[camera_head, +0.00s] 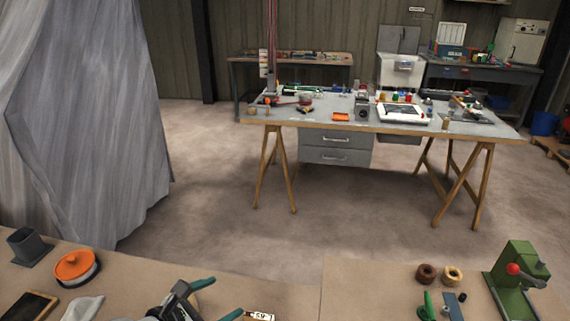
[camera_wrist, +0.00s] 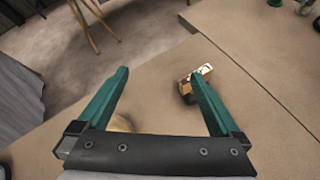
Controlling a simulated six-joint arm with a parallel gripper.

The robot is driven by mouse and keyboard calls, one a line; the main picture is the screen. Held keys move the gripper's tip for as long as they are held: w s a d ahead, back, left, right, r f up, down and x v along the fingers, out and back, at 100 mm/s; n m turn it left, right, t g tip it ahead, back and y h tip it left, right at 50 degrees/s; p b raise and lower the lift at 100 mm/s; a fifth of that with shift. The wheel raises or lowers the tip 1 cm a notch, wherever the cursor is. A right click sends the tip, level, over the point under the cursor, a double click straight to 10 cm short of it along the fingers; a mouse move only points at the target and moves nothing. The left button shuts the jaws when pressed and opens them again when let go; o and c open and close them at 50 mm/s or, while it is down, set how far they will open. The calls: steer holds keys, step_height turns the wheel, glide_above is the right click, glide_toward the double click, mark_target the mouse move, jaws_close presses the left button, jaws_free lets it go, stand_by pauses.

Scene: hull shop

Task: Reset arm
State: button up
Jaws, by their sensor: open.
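My gripper (camera_head: 226,298) is at the bottom edge of the head view, above the near brown worktop (camera_head: 290,278). Its two green fingers are spread apart. In the wrist view the gripper (camera_wrist: 159,73) is open, with nothing held between the fingers. A small block with a white marked face (camera_wrist: 203,73) lies by the right fingertip; its marked face (camera_head: 263,316) also shows in the head view. Whether the finger touches it I cannot tell. A tan rounded thing (camera_wrist: 121,123) shows beside the left finger, mostly hidden by the gripper.
On the near worktop, an orange-topped round thing (camera_head: 76,265) and a grey holder (camera_head: 27,245) stand left. Two brown rings (camera_head: 426,274) and a green press-like tool (camera_head: 518,277) stand right. A grey curtain (camera_head: 85,120) hangs left. A cluttered trestle table (camera_head: 270,115) stands beyond open floor.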

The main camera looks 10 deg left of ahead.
steer(key=s+d+r+m+g+h, duration=0.1)
steer(key=s+d+r+m+g, duration=0.15)
steer(key=d+m, duration=0.5)
steer(key=s+d+r+m+g, duration=0.2)
steer(key=d+r+m+g, duration=0.15)
steer(key=d, duration=0.65)
steer(key=s+d+r+m+g+h, duration=0.1)
steer(key=s+d+r+m+g, duration=0.15)
steer(key=d+m, duration=0.45)
steer(key=s+d+m+g+y, duration=0.2)
steer(key=s+d+m+y, duration=0.2)
steer(key=s+m, duration=1)
steer(key=s+y, duration=0.2)
steer(key=y, duration=0.1)
steer(key=shift+g+y, duration=0.35)
steer(key=shift+y, duration=0.05)
